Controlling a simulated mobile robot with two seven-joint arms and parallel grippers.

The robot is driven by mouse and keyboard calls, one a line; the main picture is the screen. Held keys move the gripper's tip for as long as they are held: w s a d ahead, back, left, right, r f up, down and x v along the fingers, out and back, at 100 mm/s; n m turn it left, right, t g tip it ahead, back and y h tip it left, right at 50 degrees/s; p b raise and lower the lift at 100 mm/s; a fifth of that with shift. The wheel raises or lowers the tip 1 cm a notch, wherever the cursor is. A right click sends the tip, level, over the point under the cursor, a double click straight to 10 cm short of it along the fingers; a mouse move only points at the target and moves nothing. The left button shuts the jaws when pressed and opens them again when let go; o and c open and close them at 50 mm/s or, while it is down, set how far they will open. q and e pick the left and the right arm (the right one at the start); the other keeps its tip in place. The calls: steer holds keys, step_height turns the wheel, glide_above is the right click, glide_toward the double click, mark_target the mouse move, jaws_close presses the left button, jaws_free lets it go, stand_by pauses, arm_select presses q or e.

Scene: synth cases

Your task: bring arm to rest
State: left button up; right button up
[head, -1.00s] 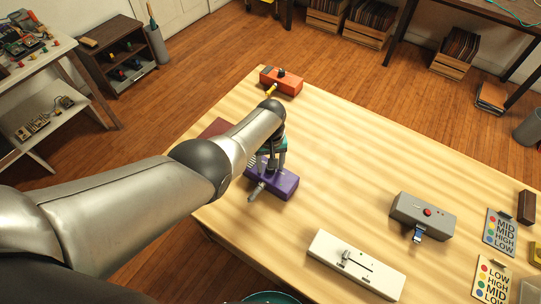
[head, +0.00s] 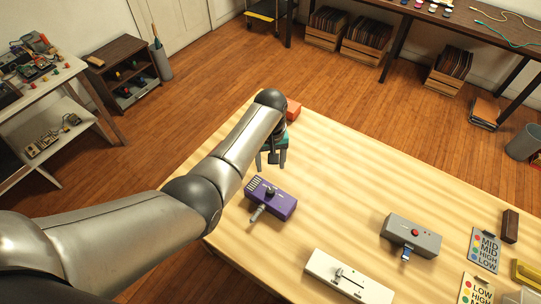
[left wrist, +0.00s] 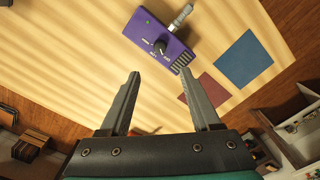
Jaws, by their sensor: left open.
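My left gripper (head: 271,162) hangs over the table near its far left edge, with its arm coming in from the left. In the left wrist view my left gripper (left wrist: 165,103) has its two fingers spread with nothing between them. A purple box (head: 272,198) with a black knob and a metal plug at its side sits on the table in front of the gripper. The purple box (left wrist: 160,38) also shows beyond the fingertips in the left wrist view, apart from them. My right gripper is in neither view.
An orange box (head: 293,109) is partly hidden behind my left arm. Blue (left wrist: 243,60) and dark red (left wrist: 206,92) squares lie beside the purple box. The table's middle is clear.

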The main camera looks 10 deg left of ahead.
arm_select(q)
steer(key=shift+r, duration=0.5)
